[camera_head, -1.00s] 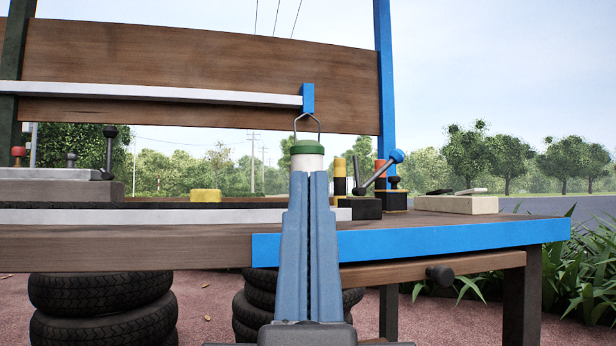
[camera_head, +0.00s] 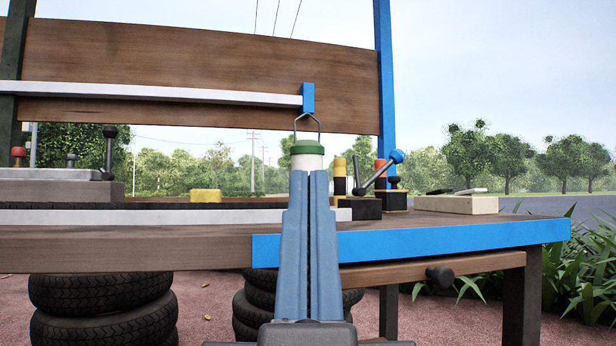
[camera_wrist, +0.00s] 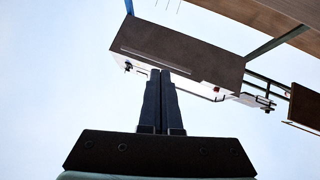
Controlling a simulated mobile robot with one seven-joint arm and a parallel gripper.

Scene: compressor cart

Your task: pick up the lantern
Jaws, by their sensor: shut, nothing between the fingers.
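The lantern (camera_head: 307,155) shows a green cap, a pale body and a thin wire handle. It is in the middle of the head view, at the workbench, just above the tips of my gripper in the picture. My gripper (camera_head: 308,175) is shut and empty, its two blue fingers side by side and pointing up. The fingers hide the lantern's lower part. I cannot tell how far the lantern is beyond the fingertips. In the wrist view my gripper (camera_wrist: 160,72) is also shut, and I cannot make out the lantern there.
The wooden workbench (camera_head: 150,248) has a blue front edge (camera_head: 420,238). A yellow block (camera_head: 205,195) is left of the lantern. A black clamp with a lever (camera_head: 368,207) and a pale tray (camera_head: 455,204) are to the right. Stacked tyres (camera_head: 100,305) stand below.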

